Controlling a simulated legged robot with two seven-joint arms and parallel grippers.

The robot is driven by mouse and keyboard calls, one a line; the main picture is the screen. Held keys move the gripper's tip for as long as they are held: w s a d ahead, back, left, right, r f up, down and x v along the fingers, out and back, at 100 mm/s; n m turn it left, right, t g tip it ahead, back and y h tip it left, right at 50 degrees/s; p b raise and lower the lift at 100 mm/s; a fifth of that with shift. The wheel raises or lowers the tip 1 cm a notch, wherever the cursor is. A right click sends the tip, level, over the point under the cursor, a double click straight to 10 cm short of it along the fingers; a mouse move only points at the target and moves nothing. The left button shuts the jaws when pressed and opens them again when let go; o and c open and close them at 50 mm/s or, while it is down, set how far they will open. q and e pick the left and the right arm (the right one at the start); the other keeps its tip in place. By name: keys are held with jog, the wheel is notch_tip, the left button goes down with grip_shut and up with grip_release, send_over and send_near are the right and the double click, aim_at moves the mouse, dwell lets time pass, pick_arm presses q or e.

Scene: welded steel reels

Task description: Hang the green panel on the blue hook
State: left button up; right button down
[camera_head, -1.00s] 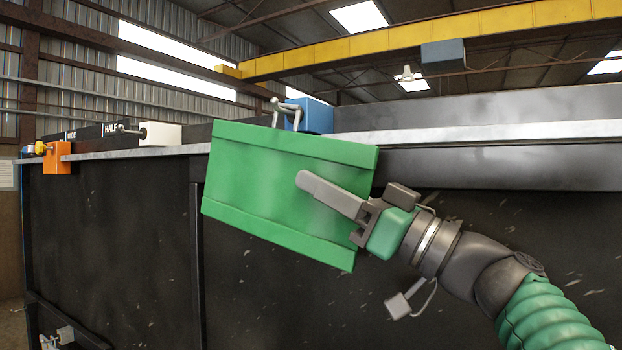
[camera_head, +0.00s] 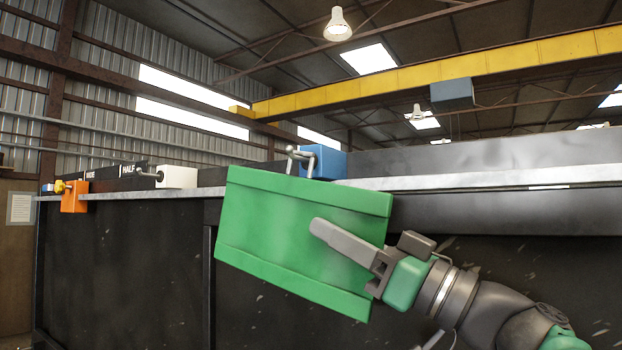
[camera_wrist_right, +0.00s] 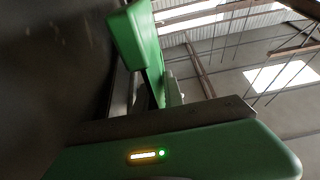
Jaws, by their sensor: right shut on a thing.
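The green panel (camera_head: 285,230) is a flat rectangle with raised top and bottom lips. It hangs tilted in front of the dark wall, its right end lower. My right gripper (camera_head: 335,240) is shut on its right part, one finger lying across the front face. In the right wrist view the panel (camera_wrist_right: 137,45) shows edge-on beyond my green gripper body. The blue hook block (camera_head: 325,161) sits on the ledge just behind the panel's top edge. Its grey metal hook (camera_head: 298,153) shows above that edge; whether panel and hook touch is hidden. My left gripper is not in view.
A pale steel ledge (camera_head: 470,181) runs along the top of the dark wall (camera_head: 130,260). Space before the wall is clear.

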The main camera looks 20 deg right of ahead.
jog(key=shift+d, duration=0.1)
jog(key=c, duration=1.9)
grip_release()
jog(key=o, duration=0.5)
jog(key=shift+o, duration=0.2)
jog(key=shift+f, duration=0.1)
